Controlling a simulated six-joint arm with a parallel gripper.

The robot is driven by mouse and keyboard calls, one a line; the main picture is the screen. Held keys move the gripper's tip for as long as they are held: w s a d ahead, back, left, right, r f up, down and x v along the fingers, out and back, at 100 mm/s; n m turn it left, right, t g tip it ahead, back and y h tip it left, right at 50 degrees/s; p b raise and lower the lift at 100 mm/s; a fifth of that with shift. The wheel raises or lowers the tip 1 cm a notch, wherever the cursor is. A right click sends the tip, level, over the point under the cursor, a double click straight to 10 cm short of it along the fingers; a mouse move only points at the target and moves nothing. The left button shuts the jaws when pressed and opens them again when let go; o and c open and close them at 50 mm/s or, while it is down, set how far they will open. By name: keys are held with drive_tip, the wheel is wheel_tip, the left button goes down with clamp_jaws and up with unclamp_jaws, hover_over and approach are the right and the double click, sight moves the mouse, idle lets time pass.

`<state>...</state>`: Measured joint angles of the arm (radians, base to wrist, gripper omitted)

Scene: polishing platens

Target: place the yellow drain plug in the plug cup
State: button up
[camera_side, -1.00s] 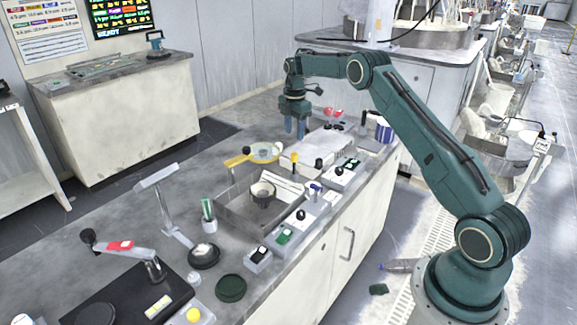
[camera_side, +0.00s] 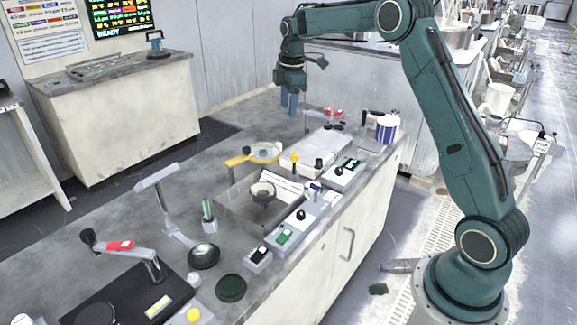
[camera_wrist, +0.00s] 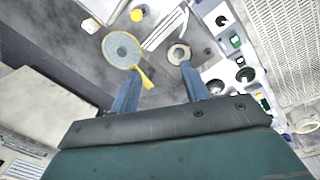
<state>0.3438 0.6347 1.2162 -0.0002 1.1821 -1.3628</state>
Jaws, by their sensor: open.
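The yellow drain plug (camera_side: 294,157) stands upright just beyond the far corner of the metal basin; it also shows near the top of the wrist view (camera_wrist: 137,15). A dark round cup with a pale rim (camera_side: 263,191), which looks like the plug cup, stands inside the basin. In the wrist view it is a ring (camera_wrist: 179,53) near the tip of the right finger. My gripper (camera_side: 289,112) is open and empty, high above the bench with its blue fingers pointing down. In the wrist view the gripper (camera_wrist: 156,82) has nothing between its fingers.
The metal basin (camera_side: 227,216) has raised walls around the cup. A yellow-handled round strainer (camera_side: 262,151) lies beside it. Control boxes with knobs (camera_side: 345,175) line the right bench edge. A lamp-like stand (camera_side: 170,205) rises at the left. A striped cup (camera_side: 386,129) stands farther back.

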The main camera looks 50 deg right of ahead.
drive_tip(key=s+a+r+m+t, duration=0.1)
drive_tip(key=s+a+r+m, duration=0.2)
drive_tip(key=s+a+r, duration=0.5)
drive_tip(key=s+a+r+m+t, duration=0.1)
drive_tip(key=s+a+r+m, duration=0.3)
drive_tip(key=s, duration=0.5)
drive_tip(key=s+a+f+m+t, duration=0.1)
drive_tip(key=s+a+f+m, duration=0.1)
drive_tip(key=s, duration=0.7)
drive_tip(key=s+a+f+m+t, duration=0.1)
drive_tip(key=s+a, duration=0.4)
drive_tip(key=s, duration=0.5)
wheel_tip(320, 180, down, 3)
drive_tip(key=shift+a+r+m, duration=0.15)
drive_tip(key=shift+r+m, duration=0.05)
drive_tip(key=shift+m, duration=0.6)
